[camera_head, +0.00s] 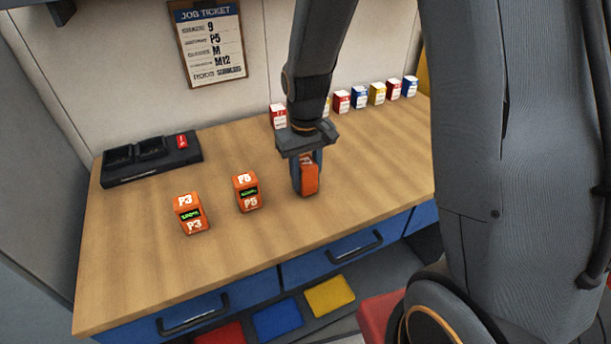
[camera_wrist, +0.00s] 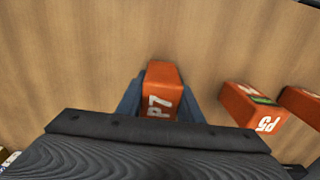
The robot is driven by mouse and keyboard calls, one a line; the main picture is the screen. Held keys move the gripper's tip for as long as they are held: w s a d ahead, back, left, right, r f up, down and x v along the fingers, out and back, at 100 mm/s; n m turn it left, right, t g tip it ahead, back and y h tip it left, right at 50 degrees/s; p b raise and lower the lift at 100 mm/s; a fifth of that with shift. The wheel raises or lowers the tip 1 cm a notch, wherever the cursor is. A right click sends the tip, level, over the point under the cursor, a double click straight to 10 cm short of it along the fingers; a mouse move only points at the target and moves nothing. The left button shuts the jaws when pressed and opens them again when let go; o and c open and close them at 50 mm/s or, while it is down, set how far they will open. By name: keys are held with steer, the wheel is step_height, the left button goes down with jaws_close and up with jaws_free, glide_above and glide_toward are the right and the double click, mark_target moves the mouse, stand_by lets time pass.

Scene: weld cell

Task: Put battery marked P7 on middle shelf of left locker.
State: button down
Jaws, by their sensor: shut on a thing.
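The orange battery marked P7 (camera_wrist: 160,90) is between the two blue-grey fingers of my gripper (camera_wrist: 153,100) in the wrist view, its P7 label readable. In the head view my gripper (camera_head: 307,163) points down over the wooden bench, shut on this battery (camera_head: 309,181). The battery is upright at the bench top; I cannot tell if its base touches the wood. The left locker and its middle shelf cannot be made out in either view.
Batteries P5 (camera_head: 247,192) and P3 (camera_head: 190,213) stand left of my gripper on the bench (camera_head: 140,240). A dark charger (camera_head: 150,160) is at the back left. Several small boxes (camera_head: 360,97) line the back edge. A job ticket (camera_head: 208,42) hangs on the wall.

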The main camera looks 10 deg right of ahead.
steer(key=shift+f, duration=0.2)
steer(key=shift+f, duration=0.1)
steer(key=c, duration=1.3)
jaws_free()
steer(key=shift+o, duration=0.2)
